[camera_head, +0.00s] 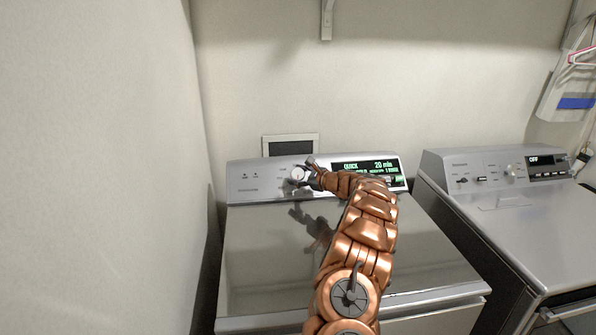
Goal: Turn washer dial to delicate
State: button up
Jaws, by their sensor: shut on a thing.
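The washer (265,258) is a grey top-load machine with a shut lid and a raised control panel at the back. Its round white dial (297,174) sits near the middle of the panel. My gripper (304,174) is at the dial and shut on it; the fingers and wrist hide part of it. The lit display (366,167) right of the dial reads "QUICK" and "20 min" in green. Its lower lines are too small to read fully. My copper-coloured arm reaches over the lid and covers the panel just right of the dial.
A second machine (500,195) stands on the right, with a display reading "OFF". A wall is close on the left. A dark wall box (290,145) is behind the panel. Hangers and a white-and-blue item (572,98) hang at far right. The lid top is clear.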

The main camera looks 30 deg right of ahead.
jog(key=shift+n+g+y+p, duration=1.1)
jog(key=shift+n+g+p, duration=0.15)
jog(key=shift+n, duration=0.95)
jog(key=shift+r+g+p, duration=0.1)
jog(key=shift+g+p, duration=0.15)
jog(key=shift+p, duration=0.15)
jog(key=o, duration=1.2)
jog(key=v, duration=1.2)
jog(key=shift+d, duration=0.1)
